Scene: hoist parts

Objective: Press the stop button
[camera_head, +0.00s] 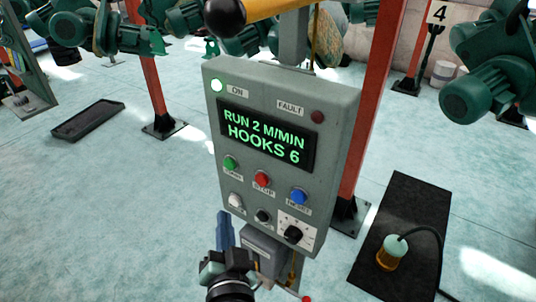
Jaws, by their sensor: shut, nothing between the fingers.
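The stop button (262,180) is a red round button labelled STOP, in the middle of the upper button row on a grey control box (334,110). My gripper (224,214) is at the bottom of the view, with its blue fingers pointing up, shut and empty. The fingertips appear below and left of the stop button, near the white button in the picture, and do not cover the red button. I cannot tell how far the fingertips are from the panel. The display (266,135) reads RUN 2 M/MIN, HOOKS 6.
The green start button (230,162) and blue reset button (299,196) flank the red one. Below are a white button (236,200), a black button (263,215) and a rotary knob (293,234).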

